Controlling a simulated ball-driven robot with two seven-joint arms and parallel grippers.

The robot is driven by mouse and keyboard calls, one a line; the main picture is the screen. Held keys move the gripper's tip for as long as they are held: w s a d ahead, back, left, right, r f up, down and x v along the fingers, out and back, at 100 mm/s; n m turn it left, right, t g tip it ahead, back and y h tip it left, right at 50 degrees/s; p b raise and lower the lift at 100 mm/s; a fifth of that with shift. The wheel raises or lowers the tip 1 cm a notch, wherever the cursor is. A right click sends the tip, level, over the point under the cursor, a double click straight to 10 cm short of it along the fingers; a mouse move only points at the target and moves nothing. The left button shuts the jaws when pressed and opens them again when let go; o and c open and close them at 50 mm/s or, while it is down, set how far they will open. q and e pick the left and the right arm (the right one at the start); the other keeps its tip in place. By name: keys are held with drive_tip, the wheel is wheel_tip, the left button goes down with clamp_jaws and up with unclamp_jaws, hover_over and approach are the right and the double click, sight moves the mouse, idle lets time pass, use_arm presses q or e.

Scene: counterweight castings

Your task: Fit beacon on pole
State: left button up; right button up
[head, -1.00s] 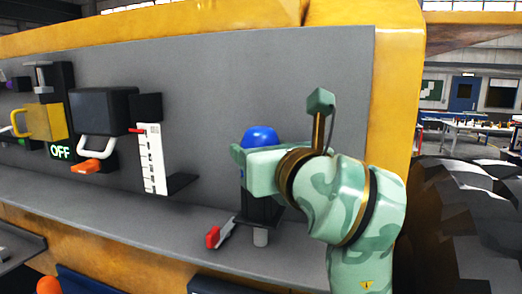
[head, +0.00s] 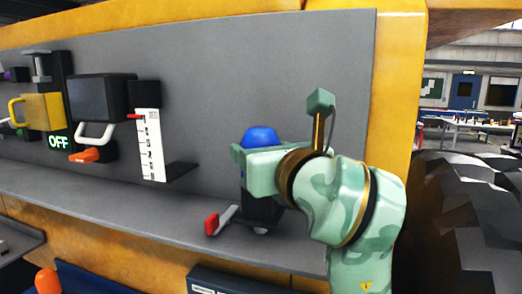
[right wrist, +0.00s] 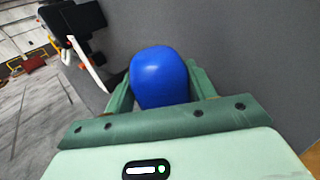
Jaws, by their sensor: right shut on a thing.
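The blue domed beacon (head: 259,137) stands up between the fingers of my right gripper (head: 245,160), which is shut on it. In the right wrist view the beacon (right wrist: 160,77) sits between both green fingers, beside the grey panel. A dark block (head: 262,211) shows directly below the gripper, with a short pale cylinder end (head: 261,230) under it. I cannot tell whether the cylinder is the pole. The beacon's underside is hidden by the gripper, so I cannot tell whether it touches anything below. My left gripper is not in view.
A red-tipped lever (head: 220,220) sticks out left of the block, above the grey ledge (head: 150,217). A white scale (head: 151,146), an orange-handled switch (head: 86,155) and a yellow padlock-like piece (head: 42,111) are on the panel further left.

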drive_tip(key=shift+f+b, duration=1.2)
drive_tip(key=shift+f, duration=0.15)
drive_tip(key=o, duration=1.2)
drive_tip(key=shift+s, duration=0.1)
drive_tip(key=shift+b+v, duration=4.8)
drive_tip(key=shift+v, duration=3.3)
